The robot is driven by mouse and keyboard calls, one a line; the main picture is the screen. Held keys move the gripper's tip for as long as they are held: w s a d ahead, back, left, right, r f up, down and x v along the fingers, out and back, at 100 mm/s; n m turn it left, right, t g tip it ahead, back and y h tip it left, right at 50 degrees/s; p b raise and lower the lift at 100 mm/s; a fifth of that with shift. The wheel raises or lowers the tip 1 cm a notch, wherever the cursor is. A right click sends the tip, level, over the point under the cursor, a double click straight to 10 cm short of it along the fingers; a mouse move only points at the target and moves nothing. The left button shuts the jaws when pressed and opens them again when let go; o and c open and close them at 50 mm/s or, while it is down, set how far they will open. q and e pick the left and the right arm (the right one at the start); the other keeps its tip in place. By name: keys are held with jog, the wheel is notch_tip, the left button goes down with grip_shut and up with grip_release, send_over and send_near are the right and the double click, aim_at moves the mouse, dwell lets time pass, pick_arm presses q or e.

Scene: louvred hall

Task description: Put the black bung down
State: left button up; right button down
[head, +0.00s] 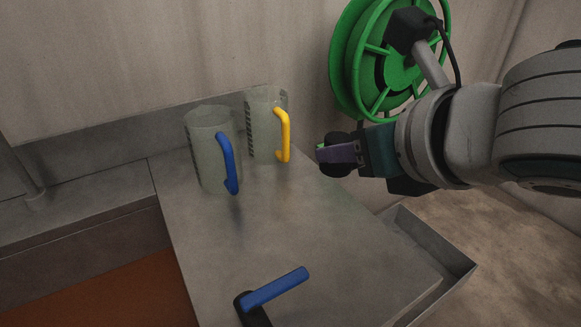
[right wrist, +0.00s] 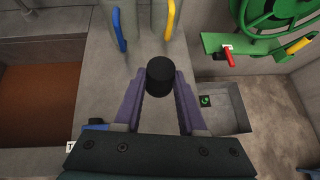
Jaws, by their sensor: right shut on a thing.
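The black bung (right wrist: 160,76) is between the two purple fingers of my right gripper (right wrist: 160,85) in the right wrist view. The fingers are shut on it. In the head view the black bung (head: 334,150) shows dark at the tip of my right gripper (head: 338,152), partly hidden by a finger. The gripper is held over the right side of the grey metal worktop (head: 255,238), to the right of the jug with the yellow handle. My left gripper is not in view.
A jug with a blue handle (head: 208,150) and a jug with a yellow handle (head: 263,130) stand at the back. A blue lever (head: 275,289) is at the front. A green reel (head: 350,60) is behind my right arm. The worktop's middle is clear.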

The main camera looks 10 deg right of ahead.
jog(key=b, duration=0.4)
send_over(329, 263)
notch_tip(329, 263, down, 14)
jog(key=shift+f, duration=0.1)
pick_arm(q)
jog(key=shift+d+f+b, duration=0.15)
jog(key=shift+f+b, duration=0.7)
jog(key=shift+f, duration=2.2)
pick_arm(e)
jog(key=shift+f, duration=1.9)
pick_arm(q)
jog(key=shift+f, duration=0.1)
pick_arm(e)
jog(key=shift+f, duration=0.15)
jog(key=c, duration=0.5)
grip_release()
